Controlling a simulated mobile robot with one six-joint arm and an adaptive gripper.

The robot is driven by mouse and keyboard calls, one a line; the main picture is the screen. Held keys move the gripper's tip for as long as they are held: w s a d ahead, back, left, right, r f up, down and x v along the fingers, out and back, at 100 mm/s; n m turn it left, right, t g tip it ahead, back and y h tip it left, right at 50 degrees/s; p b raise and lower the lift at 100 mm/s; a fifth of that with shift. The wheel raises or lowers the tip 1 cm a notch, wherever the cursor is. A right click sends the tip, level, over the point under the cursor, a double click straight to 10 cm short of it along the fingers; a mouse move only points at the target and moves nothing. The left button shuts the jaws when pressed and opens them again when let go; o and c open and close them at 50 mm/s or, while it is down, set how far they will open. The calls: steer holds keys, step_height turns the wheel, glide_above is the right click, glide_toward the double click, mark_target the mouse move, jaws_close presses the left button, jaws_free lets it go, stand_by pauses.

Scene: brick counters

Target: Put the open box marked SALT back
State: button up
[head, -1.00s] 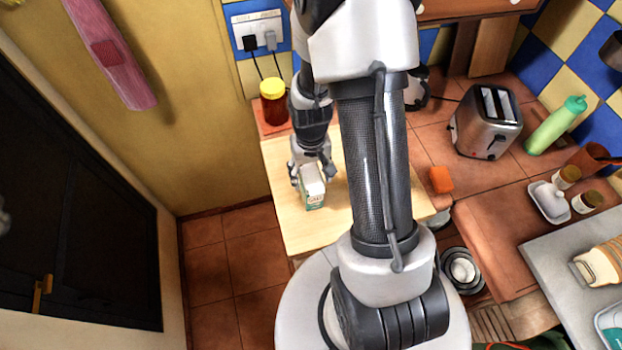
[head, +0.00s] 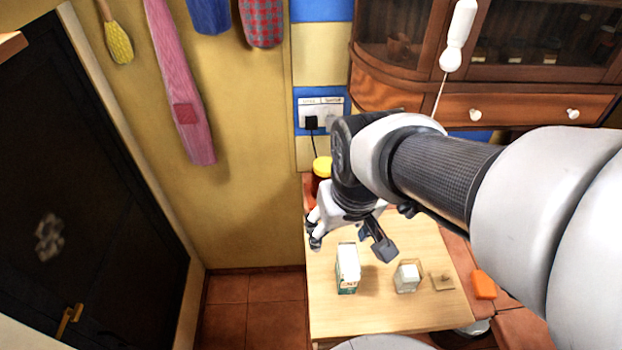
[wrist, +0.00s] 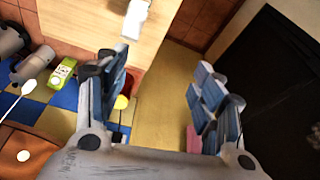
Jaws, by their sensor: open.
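A white and green carton (head: 347,268) stands on the pale wooden counter top (head: 385,318), with small lettering low on its front that I cannot read surely. Its white top also shows in the wrist view (wrist: 135,18), at the upper edge. My gripper (head: 348,243) is open and empty, above and behind the carton, with its fingers spread wide and apart from it. In the wrist view my gripper (wrist: 158,80) has nothing between its fingers.
A small glass container (head: 407,278) with white contents stands right of the carton, beside a small square lid (head: 443,282). An orange sponge (head: 484,286) lies further right. A yellow-lidded jar (head: 322,167) stands behind my gripper. The front of the wooden top is clear.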

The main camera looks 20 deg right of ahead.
steer(key=s+a+r+n+t, duration=0.1)
steer(key=s+a+r, duration=0.2)
steer(key=s+r, duration=0.2)
steer(key=shift+s+t, duration=0.3)
steer(key=shift+s, duration=0.85)
steer(key=shift+f, duration=0.1)
